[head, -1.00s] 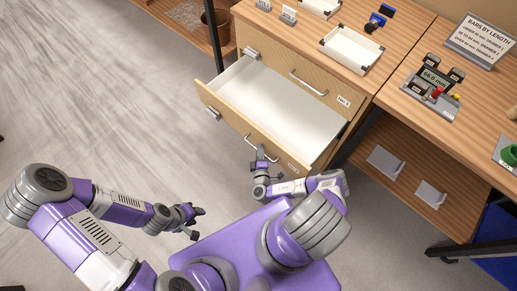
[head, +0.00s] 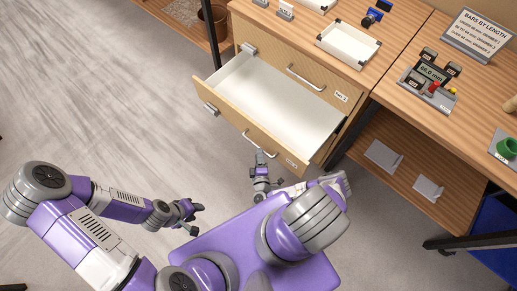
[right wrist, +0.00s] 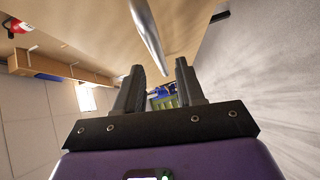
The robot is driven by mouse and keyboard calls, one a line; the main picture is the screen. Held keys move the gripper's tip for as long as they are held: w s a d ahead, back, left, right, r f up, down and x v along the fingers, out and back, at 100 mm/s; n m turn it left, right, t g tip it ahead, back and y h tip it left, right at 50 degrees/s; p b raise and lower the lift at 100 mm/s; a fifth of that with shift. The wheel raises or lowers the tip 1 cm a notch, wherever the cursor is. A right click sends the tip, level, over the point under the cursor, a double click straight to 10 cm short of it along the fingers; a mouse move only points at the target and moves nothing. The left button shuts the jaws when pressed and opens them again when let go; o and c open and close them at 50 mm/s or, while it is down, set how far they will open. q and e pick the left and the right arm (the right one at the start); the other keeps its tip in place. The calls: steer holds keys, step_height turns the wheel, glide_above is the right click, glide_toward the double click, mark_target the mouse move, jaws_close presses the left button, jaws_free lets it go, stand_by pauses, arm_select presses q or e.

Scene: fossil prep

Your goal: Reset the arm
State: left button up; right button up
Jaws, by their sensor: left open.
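My right gripper (head: 260,158) is just in front of the pulled-out drawer's handle (head: 260,145), pointing toward the drawer. In the right wrist view its fingers (right wrist: 159,75) are apart with nothing between them. The metal handle bar (right wrist: 148,35) shows beyond the fingertips there, and I see no grip on it. My left gripper (head: 195,217) is open and empty over the floor, left of my purple base.
The lower drawer (head: 237,115) stands open and its visible inside is empty. Above it are a closed drawer and a top with a white tray (head: 347,45). A gauge with a display (head: 430,80) and a sign (head: 478,36) stand at right. The left floor is clear.

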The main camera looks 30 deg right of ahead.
steer(key=shift+v, duration=1.2)
steer(key=shift+r, duration=0.1)
